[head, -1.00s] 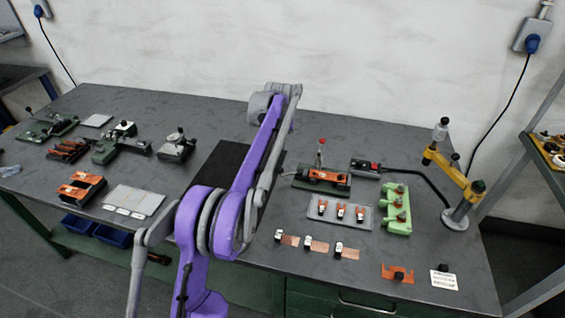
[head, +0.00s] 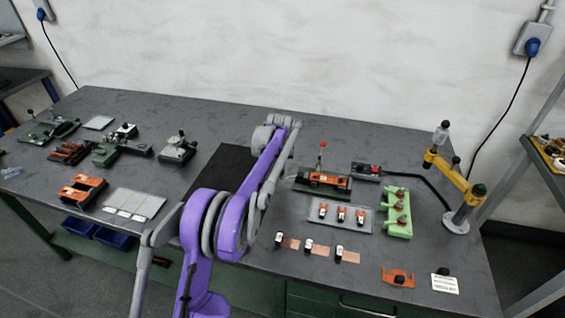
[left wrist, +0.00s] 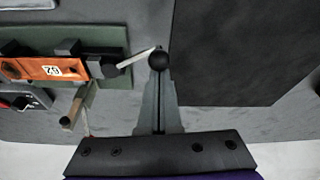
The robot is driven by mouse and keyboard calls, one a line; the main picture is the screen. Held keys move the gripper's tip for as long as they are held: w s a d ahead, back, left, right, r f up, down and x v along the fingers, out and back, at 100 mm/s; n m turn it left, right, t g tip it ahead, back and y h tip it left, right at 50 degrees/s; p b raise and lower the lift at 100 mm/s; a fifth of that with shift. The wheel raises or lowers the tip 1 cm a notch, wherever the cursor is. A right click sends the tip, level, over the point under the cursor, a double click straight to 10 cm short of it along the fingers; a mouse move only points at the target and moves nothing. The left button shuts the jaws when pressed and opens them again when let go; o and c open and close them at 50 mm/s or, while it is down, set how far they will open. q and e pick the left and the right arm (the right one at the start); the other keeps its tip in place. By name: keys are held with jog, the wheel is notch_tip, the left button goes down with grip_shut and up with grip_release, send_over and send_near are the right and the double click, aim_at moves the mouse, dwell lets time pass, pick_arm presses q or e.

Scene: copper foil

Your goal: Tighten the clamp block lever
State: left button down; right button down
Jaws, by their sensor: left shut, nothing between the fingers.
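The clamp block (head: 324,181) sits on the bench right of the dark mat, a green base with an orange part and an upright red-tipped handle. In the left wrist view its orange part (left wrist: 42,69) shows a white number label. Its lever (left wrist: 138,58) is a thin silver bar ending in a black ball knob (left wrist: 158,61), pointing toward the dark mat. My left gripper (left wrist: 158,90) is shut and empty, its fingertips right at the knob; I cannot tell whether they touch. In the head view my purple left arm hides the gripper. My right gripper is not in view.
The black mat (head: 221,170) lies left of the clamp block. A grey tray (head: 326,223) with small orange parts and a green fixture (head: 397,212) stand nearer and to the right. A yellow-armed stand (head: 458,205) is at the far right.

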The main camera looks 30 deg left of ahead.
pick_arm(q)
jog(key=shift+s, duration=0.2)
jog(key=shift+s+d+n, duration=0.2)
jog(key=shift+n, duration=0.2)
jog(key=shift+s+d+n+y, duration=0.4)
jog(key=shift+s+d+n, duration=0.1)
jog(key=shift+n, duration=0.6)
jog(key=n, duration=0.2)
jog(key=s+d+n+g, duration=0.1)
jog(key=shift+s+d+n+y+b, duration=0.1)
jog(key=shift+d+n+y+b, duration=0.2)
jog(key=shift+n+b, duration=0.1)
jog(key=n, duration=0.1)
jog(key=d+n, duration=0.1)
jog(key=shift+s+d+n+g, duration=0.2)
jog(key=shift+s+n+g, duration=0.1)
jog(key=shift+g, duration=0.1)
jog(key=shift+s+d, duration=0.1)
jog(key=shift+d, duration=0.85)
